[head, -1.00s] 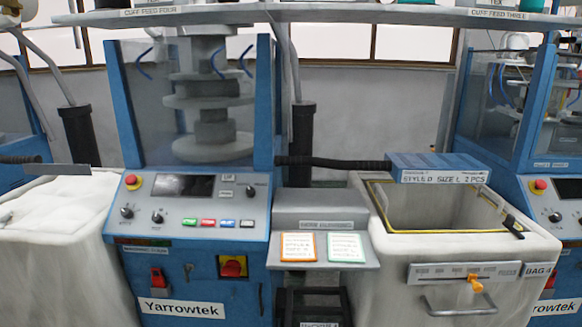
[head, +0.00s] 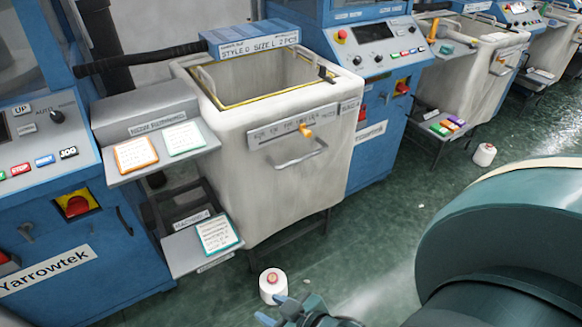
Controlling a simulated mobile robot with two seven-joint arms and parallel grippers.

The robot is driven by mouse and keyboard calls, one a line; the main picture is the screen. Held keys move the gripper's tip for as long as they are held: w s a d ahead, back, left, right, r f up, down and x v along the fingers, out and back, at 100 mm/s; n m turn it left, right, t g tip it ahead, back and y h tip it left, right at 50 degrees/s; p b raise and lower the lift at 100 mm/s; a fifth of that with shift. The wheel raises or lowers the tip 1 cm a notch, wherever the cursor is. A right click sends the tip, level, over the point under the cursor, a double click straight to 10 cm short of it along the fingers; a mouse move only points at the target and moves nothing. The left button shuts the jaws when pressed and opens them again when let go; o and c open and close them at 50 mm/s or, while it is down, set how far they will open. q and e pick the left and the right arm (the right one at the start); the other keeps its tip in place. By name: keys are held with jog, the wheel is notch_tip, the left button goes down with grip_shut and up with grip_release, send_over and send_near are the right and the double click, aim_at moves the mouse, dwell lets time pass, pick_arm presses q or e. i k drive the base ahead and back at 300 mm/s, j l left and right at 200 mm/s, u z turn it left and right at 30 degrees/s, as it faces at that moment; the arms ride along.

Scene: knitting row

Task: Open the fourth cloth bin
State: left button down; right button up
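The open-topped pale bin (head: 285,190) stands left of centre in the head view. Its tag reads "BAG 4" in the earlier frame. It has a yellow-lined rim, a front label strip with an orange slider (head: 305,131) and a grey bar handle (head: 296,156). Part of my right gripper (head: 272,309) shows at the bottom edge, with blue fingertips apart and nothing seen between them. It is below and in front of the bin, clear of the handle. My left gripper is not in view.
A white spool (head: 272,286) stands on the green floor near my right gripper. A pull-out shelf with a card (head: 217,233) juts out left of the bin. Blue Yarrowtek machines flank the bin. Another bin (head: 478,75) stands further right.

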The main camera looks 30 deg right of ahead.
aim_at(266, 175)
jog(key=i+l+z, duration=0.1)
jog(key=i+l, duration=0.25)
jog(key=i+l+z, duration=0.1)
jog(key=i, duration=0.3)
jog(key=l, duration=0.1)
